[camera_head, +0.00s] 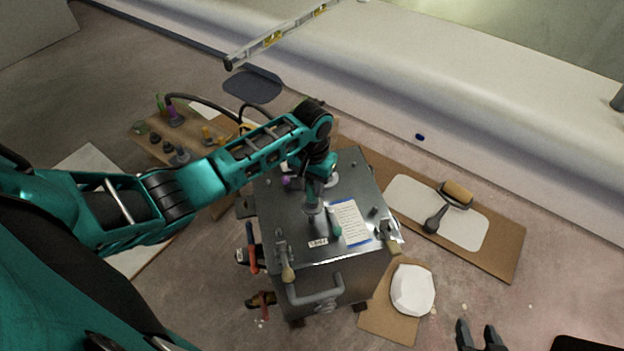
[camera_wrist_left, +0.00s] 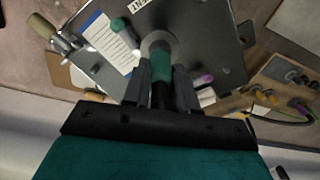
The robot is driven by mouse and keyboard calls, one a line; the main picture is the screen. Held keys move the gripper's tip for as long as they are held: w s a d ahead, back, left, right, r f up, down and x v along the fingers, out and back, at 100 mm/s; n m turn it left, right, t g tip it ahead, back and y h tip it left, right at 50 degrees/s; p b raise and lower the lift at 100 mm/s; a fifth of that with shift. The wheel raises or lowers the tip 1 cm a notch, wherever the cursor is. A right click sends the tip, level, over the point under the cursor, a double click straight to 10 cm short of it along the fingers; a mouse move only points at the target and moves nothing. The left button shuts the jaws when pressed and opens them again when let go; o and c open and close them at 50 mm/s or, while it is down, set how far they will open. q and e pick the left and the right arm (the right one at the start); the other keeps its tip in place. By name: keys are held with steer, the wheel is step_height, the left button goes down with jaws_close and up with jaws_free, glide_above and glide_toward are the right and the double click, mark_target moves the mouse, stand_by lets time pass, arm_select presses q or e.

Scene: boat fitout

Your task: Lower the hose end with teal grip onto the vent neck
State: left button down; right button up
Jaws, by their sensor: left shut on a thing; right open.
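My left gripper (camera_head: 314,195) is above the top of the grey metal tank (camera_head: 350,265). In the left wrist view my left gripper (camera_wrist_left: 160,85) is shut on a hose end with teal grip (camera_wrist_left: 161,62). A round grey flange (camera_wrist_left: 155,40) lies right beyond the grip's tip. I cannot tell whether the tip touches it, and any neck there is hidden behind the grip. A separate teal piece (camera_wrist_left: 118,27) stands on the tank beside a label; it also shows in the head view (camera_head: 336,227). My right gripper (camera_head: 481,338) is open and empty at the bottom right.
A paper sheet (camera_head: 350,222) lies on the tank top. A purple-gripped piece (camera_head: 287,182) is near the arm. A wooden board with fittings (camera_head: 150,145) is at left.

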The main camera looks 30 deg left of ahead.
mark_target(312, 200)
arm_select(q)
steer(key=shift+f, duration=0.75)
step_height(312, 200, down, 4)
steer(key=b, duration=0.3)
steer(key=shift+b, duration=0.4)
steer(key=shift+r+p, duration=0.3)
steer(key=shift+p, duration=0.05)
steer(key=shift+s+d+f+p, duration=0.1)
steer(key=shift+p, duration=0.25)
steer(key=shift+p, duration=0.3)
steer(key=shift+f, duration=0.35)
steer(key=shift+f+b, duration=0.3)
steer(key=shift+f, duration=0.05)
